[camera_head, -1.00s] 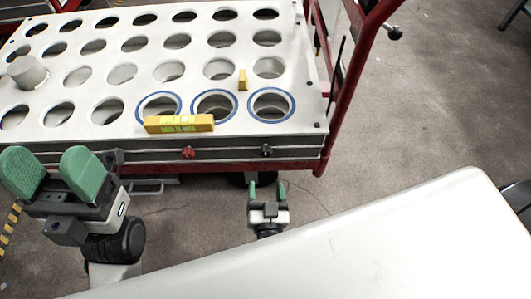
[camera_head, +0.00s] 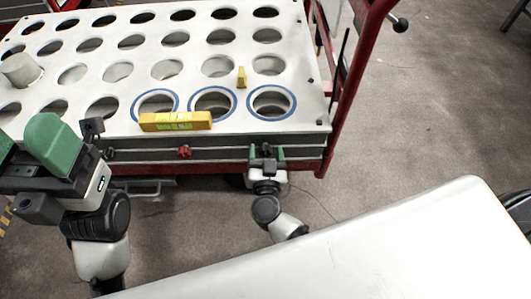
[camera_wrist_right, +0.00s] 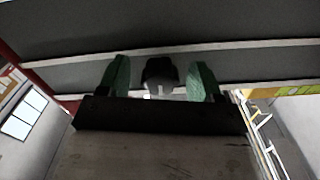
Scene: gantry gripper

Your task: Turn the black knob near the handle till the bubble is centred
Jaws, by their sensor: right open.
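The black knob (camera_wrist_right: 160,72) sits on the grey front edge of the cart, near its red handle frame (camera_head: 352,75). My right gripper (camera_head: 267,156) is open, with one green finger on each side of the knob; I see gaps between fingers and knob in the right wrist view (camera_wrist_right: 160,80). A long yellow spirit level (camera_head: 176,121) with a green window lies along the front of the white top. A small yellow level (camera_head: 241,78) stands farther back. Neither bubble can be made out. My left gripper (camera_head: 22,148) is open and empty at the left.
The white top (camera_head: 225,143) has rows of round holes, three ringed in blue. A red knob (camera_head: 184,152) and another black knob (camera_head: 108,153) are on the same front edge. A pale cylinder (camera_head: 20,70) stands at the left.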

